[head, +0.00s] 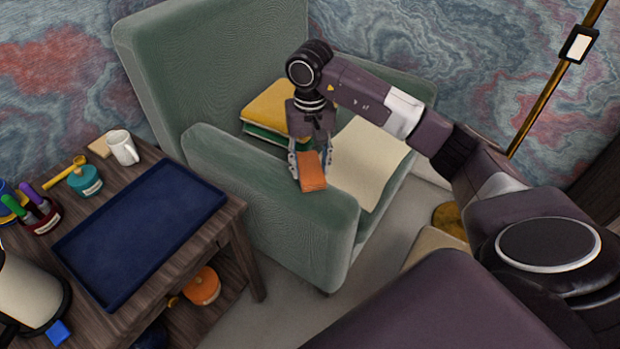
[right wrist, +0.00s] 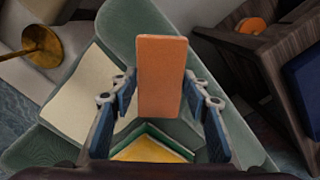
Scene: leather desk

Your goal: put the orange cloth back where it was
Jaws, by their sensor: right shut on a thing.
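My right gripper (head: 311,163) is shut on the orange cloth (head: 312,180), a small folded block. It holds the cloth above the armchair, by the inner side of its near armrest. In the right wrist view the cloth (right wrist: 162,70) stands out between the two blue-padded fingers (right wrist: 162,97). My left gripper is out of view.
The green armchair's armrest (head: 240,170) stands between the seat and a wooden side table (head: 222,227). The table holds an empty navy tray (head: 140,235), a white mug (head: 122,147), a teal jar (head: 86,181) and a kettle (head: 25,290). A brass pole (head: 550,85) stands right.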

